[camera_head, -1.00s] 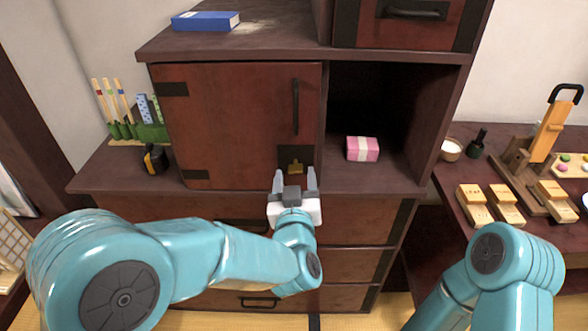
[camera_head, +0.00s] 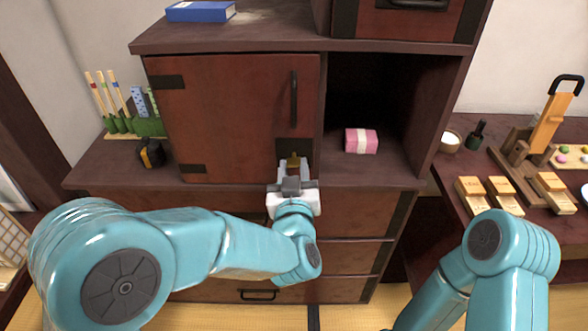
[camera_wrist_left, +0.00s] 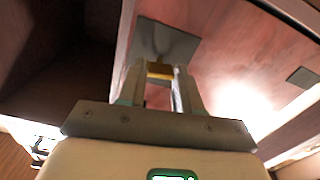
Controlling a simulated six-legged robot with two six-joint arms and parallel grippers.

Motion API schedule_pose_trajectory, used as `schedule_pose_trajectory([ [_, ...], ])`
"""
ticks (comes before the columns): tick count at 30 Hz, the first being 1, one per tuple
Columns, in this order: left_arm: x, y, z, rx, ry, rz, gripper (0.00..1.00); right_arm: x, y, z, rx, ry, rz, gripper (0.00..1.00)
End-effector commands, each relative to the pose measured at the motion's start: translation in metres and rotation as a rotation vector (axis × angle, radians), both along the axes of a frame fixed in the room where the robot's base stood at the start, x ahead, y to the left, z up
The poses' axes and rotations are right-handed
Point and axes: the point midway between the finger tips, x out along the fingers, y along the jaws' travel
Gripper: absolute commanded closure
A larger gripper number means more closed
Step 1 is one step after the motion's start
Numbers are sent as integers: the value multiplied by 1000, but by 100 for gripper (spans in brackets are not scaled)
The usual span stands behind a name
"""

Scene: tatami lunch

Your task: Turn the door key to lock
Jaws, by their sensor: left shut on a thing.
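The brass door key (camera_head: 293,160) sits at the lower right of the dark red cabinet door (camera_head: 235,110), on a dark lock plate. My left gripper (camera_head: 293,165) is at the door, its fingers shut on the key. In the left wrist view the yellow key (camera_wrist_left: 160,70) shows between the two fingertips, in front of the dark plate (camera_wrist_left: 165,40). The fingers hide part of the key. The door is closed, with a black vertical handle (camera_head: 294,98) above the key. My right arm shows at the lower right, but its gripper is out of the picture.
A black and yellow tape measure (camera_head: 151,153) lies on the ledge at left. A blue book (camera_head: 201,11) lies on top. Wooden blocks (camera_head: 487,192) stand on the right table.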

Motion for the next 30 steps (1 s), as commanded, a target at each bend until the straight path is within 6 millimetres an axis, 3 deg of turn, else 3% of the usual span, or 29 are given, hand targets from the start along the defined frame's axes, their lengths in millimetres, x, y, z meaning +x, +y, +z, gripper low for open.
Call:
schedule_pose_trajectory([
  [11, 0, 0, -3, -141, -8, 0, 96, 0, 0, -28, 0, 0, 0, 57],
  [30, 0, 0, -3, -734, -7, -1, 96, 0, 0, -110, 0, 0, 0, 57],
])
